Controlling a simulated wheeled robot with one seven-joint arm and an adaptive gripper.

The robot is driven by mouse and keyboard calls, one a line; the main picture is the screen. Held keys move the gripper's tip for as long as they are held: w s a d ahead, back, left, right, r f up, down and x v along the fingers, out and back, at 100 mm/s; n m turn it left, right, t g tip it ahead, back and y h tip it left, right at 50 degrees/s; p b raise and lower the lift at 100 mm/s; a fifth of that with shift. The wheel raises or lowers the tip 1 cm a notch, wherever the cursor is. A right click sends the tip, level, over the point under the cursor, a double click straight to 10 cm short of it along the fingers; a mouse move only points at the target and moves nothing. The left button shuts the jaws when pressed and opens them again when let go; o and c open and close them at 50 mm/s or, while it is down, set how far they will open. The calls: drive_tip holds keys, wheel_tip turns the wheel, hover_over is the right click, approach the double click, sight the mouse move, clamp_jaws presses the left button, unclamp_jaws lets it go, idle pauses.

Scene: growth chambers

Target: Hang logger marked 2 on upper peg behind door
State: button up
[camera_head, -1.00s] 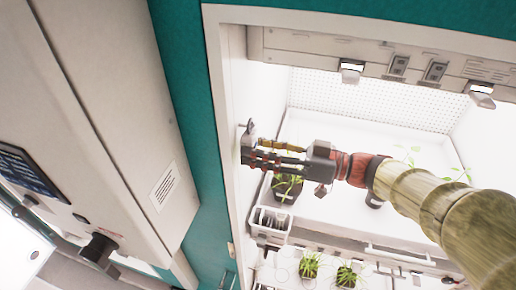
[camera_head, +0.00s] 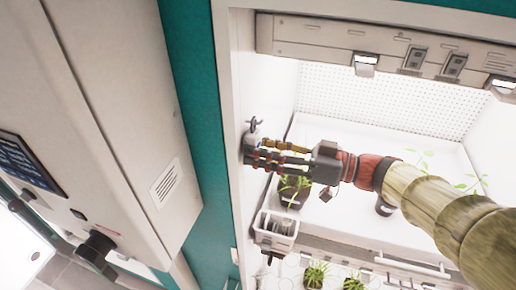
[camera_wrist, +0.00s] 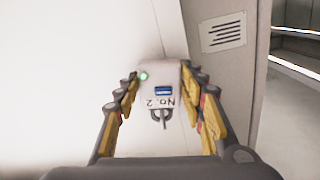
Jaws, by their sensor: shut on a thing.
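The logger marked 2 (camera_wrist: 159,84) is a small pale box between my fingertips in the wrist view. Its "No. 2" label reads upside down there, with a green light, a blue display and a grey loop at the near end. In the head view the logger (camera_head: 249,150) is partly hidden by my fingers. My gripper (camera_head: 260,152) is shut on it, close to the chamber's left inner wall. A dark upper peg (camera_head: 253,124) shows just above the logger in the head view. I cannot tell whether the loop touches the peg.
A lower dark peg (camera_head: 271,257) shows further down the same wall. A white basket (camera_head: 275,230) and a potted plant (camera_head: 294,190) stand below my gripper. A teal door frame (camera_head: 200,120) and a beige cabinet (camera_head: 110,110) are at the left. Lamps hang from the upper panel (camera_head: 385,45).

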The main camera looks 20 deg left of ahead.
idle(0.4)
drive_tip(key=o, duration=1.3)
drive_tip(key=shift+c, duration=0.2)
drive_tip(key=shift+d, duration=0.1)
